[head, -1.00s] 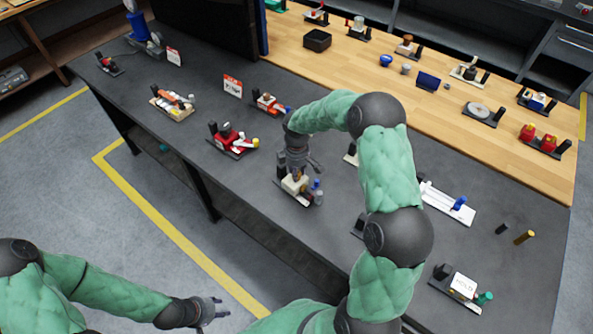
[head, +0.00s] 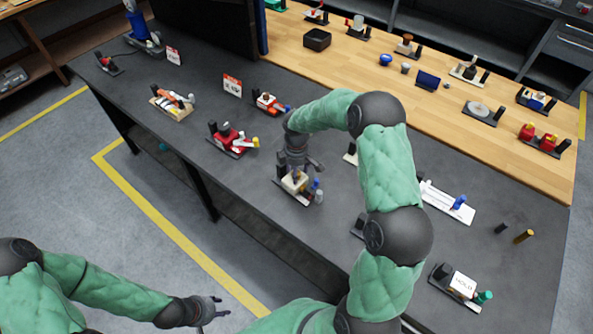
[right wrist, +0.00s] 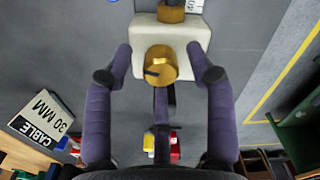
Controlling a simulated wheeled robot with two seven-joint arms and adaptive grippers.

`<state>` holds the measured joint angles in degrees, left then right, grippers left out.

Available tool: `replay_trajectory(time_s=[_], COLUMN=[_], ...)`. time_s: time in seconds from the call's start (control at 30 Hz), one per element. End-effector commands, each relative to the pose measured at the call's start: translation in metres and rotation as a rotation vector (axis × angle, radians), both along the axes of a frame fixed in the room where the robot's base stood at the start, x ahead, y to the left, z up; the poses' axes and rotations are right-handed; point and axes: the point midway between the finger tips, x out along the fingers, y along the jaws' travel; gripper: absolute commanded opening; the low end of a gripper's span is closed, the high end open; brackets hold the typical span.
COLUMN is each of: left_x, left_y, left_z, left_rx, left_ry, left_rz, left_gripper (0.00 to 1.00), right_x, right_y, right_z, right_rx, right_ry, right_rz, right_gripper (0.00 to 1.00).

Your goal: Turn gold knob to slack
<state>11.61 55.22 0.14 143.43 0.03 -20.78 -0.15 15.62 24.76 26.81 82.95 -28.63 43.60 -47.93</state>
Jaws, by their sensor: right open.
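The gold knob (right wrist: 161,66) sits on a white block (right wrist: 187,37) and has a dark slot or pointer toward its left side. My right gripper (right wrist: 159,62) is open, with one finger on each side of the knob and block. In the right wrist view I see gaps between the fingers and the knob. In the head view the white block (head: 292,184) stands on a dark base near the table's front edge, under my right gripper (head: 302,166), which hides part of it. My left gripper (head: 212,311) is open and empty, low over the floor, away from the table.
A red device (head: 231,140) stands left of the block on the dark table. A white device with a blue knob (head: 458,202) and a HOLD block (head: 463,284) stand to the right. A second gold-brown piece (right wrist: 171,12) shows beyond the knob in the right wrist view.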

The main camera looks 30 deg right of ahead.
Motion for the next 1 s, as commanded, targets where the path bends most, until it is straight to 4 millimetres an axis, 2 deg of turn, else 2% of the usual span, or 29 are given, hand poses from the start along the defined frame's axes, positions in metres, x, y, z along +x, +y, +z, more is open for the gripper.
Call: replay_trajectory(time_s=[0.17,0.5,0.7,1.0], left_x=[0.000,0.000,0.000,0.000], left_y=[0.000,0.000,0.000,0.000], left_z=[0.000,0.000,0.000,0.000], left_rx=[0.000,0.000,0.000,0.000], left_ry=[0.000,0.000,0.000,0.000], left_rz=[0.000,0.000,0.000,0.000], left_gripper=[0.40,0.40,0.40,0.40], right_x=[0.001,0.001,0.001,0.000], right_y=[0.000,0.000,0.000,0.000], right_z=[0.014,0.078,0.107,0.120], right_rx=[-0.001,-0.002,0.000,0.001], right_ry=[-0.004,-0.004,-0.002,0.001], right_rz=[-0.001,-0.001,0.000,0.000], right_gripper=[0.56,0.56,0.56,0.56])
